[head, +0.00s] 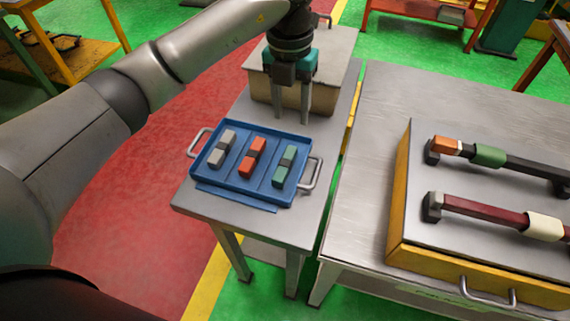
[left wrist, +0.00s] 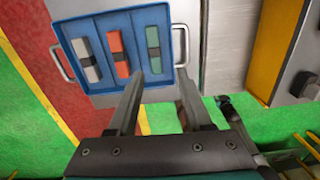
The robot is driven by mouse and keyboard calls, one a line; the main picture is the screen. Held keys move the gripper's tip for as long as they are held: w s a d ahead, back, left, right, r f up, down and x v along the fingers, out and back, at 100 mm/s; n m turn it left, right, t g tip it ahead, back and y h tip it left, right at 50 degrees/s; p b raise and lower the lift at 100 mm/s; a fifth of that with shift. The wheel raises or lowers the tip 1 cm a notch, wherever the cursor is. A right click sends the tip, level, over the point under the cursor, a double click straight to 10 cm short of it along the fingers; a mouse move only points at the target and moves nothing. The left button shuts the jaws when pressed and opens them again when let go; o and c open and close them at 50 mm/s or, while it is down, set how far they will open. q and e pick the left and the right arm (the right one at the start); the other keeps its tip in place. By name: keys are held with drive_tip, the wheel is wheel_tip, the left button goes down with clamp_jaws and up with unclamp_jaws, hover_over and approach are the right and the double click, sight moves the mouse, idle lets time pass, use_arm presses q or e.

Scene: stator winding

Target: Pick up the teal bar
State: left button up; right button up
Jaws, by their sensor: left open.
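The teal bar (head: 285,168) has a dark band around its middle and lies in the right compartment of the blue tray (head: 240,193). It also shows in the left wrist view (left wrist: 152,47). A red bar (head: 252,157) lies in the middle compartment and a grey bar (head: 221,149) in the left one. My left gripper (head: 291,122) is open and empty, fingers pointing down, above and behind the tray's right part. In the left wrist view its fingertips (left wrist: 161,88) appear below the teal bar, apart from it.
The tray has metal handles at both ends and sits on a small metal table (head: 195,203). A box (head: 285,85) stands behind it. At right, a second table (head: 365,170) bears a yellow-sided fixture (head: 402,190) with two horizontal bars.

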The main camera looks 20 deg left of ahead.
use_arm(q)
hover_over(285, 162)
drive_tip(key=f, duration=0.6)
drive_tip(key=f+b, duration=0.1)
drive_tip(key=f, duration=0.2)
drive_tip(key=shift+w+d+f, duration=0.1)
drive_tip(key=shift+w+f, duration=0.25)
drive_tip(key=shift+f, duration=0.05)
drive_tip(key=f, duration=0.2)
drive_tip(key=s+f, duration=0.1)
drive_tip(key=f, duration=0.1)
drive_tip(key=shift+w+f, duration=0.1)
drive_tip(key=shift+f, duration=0.55)
drive_tip(key=shift+c, duration=0.3)
clamp_jaws()
drive_tip(key=shift+r, duration=0.1)
